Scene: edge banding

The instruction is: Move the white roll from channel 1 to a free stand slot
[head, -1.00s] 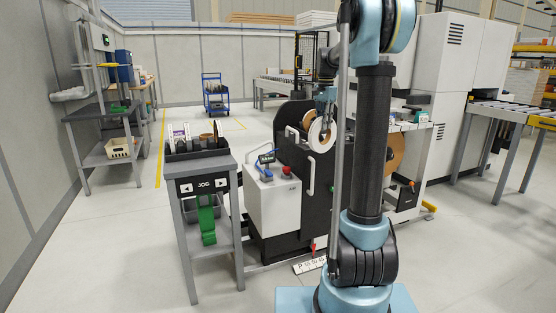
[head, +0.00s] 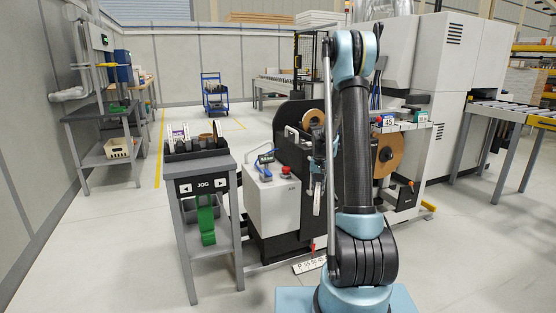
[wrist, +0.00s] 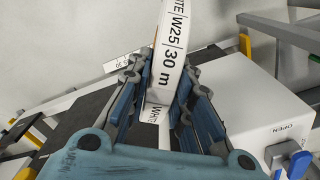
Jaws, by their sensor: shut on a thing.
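The white roll (wrist: 172,55) is held between the fingers of my gripper (wrist: 160,95) in the wrist view, its rim printed "W25 30 m". In the head view the roll (head: 317,199) appears nearly edge-on, hanging below my gripper (head: 318,170) in front of the dark machine. My arm partly hides them there. The stand (head: 204,186) at left carries a dark slotted rack (head: 182,156) with several rolls, including a white one (head: 180,132) and a dark brown one (head: 217,129). I cannot tell clearly which slots are free. Channel 1 is not readable.
A white cabinet (head: 272,205) with a red button stands between the stand and my arm. A brown roll (head: 313,118) sits in the black machine (head: 292,112), and a larger one (head: 388,155) is at right. Open floor lies in front of the stand.

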